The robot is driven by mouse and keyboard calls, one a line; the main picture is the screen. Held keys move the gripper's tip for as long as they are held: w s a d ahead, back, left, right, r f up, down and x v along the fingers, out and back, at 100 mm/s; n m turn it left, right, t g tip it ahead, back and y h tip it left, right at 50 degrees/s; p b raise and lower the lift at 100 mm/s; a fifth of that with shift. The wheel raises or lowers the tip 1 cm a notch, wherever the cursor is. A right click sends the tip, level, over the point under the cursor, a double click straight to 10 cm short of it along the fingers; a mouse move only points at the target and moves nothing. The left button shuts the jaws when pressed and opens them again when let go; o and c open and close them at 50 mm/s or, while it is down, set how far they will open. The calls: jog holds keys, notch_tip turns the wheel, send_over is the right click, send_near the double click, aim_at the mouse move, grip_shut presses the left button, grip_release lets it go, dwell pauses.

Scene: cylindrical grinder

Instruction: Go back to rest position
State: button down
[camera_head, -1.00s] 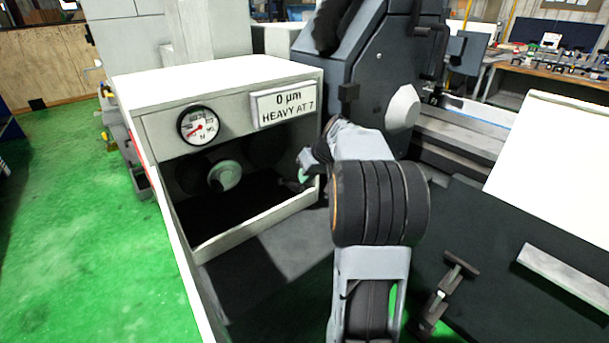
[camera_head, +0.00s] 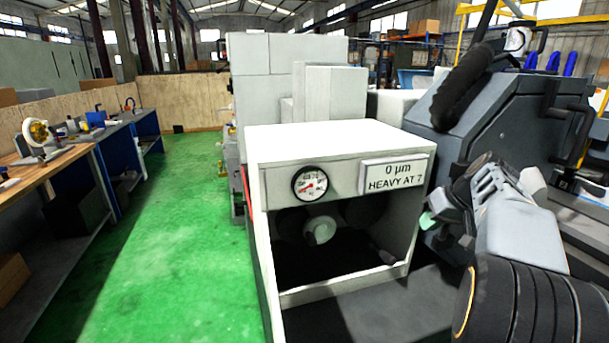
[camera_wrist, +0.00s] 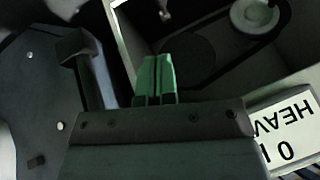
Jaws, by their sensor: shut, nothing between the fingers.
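My gripper (camera_head: 428,218) is at the right edge of the white cabinet's open front (camera_head: 345,285) in the head view. Only its green tips and part of its body show beside my arm. In the wrist view its two green fingers (camera_wrist: 153,80) are together with nothing between them. Whether the gripper touches the cabinet edge cannot be told.
The cabinet carries a dial gauge (camera_head: 310,183) and a sign (camera_head: 394,174) reading "0 µm HEAVY AT 7". A pulley (camera_head: 320,230) sits inside. The dark grinder housing (camera_head: 500,110) stands behind my arm. Green floor (camera_head: 185,230) is clear at left, beside a workbench (camera_head: 60,165).

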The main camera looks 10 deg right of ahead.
jog(key=s+a+f+m+g+h, duration=0.2)
jog(key=s+a+f+m, duration=0.15)
jog(key=f, duration=0.35)
jog(key=s+a+f+n+p, duration=0.1)
jog(key=s+a+n+p, duration=0.1)
jog(key=s+a, duration=0.4)
jog(key=s+a+f+n+h+p, duration=0.1)
jog(key=s+a, duration=0.5)
jog(key=a, duration=0.8)
jog(key=shift+n+p, duration=0.45)
jog(key=shift+n, duration=0.3)
